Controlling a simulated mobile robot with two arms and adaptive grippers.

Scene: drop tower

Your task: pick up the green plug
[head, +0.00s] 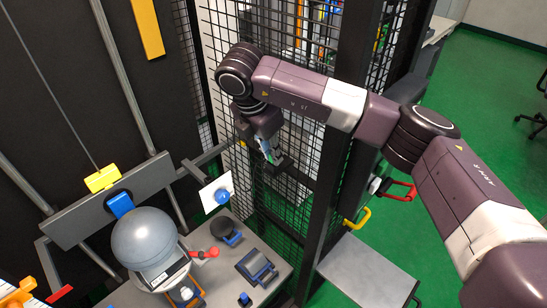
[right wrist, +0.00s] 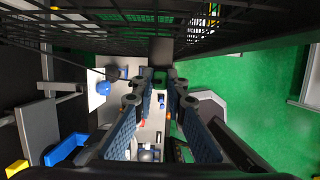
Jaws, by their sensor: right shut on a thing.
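My right gripper (head: 271,157) hangs at the end of my arm in the middle of the head view, in front of the black mesh fence. It is shut on the green plug (right wrist: 160,79), which shows as a small green patch between the fingertips in the right wrist view. The fingers hide most of the plug. My right gripper (right wrist: 160,91) reaches away from the camera with its blue-grey fingers on both sides. The plug is held in the air, clear of the grey bench. My left gripper is not in view.
A grey bench (head: 222,284) below bears a grey sphere (head: 143,238), a red-handled part (head: 205,253) and dark blocks. A white plate with a blue knob (head: 221,196) stands near it. The mesh fence (head: 301,150) and dark posts are close around the gripper.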

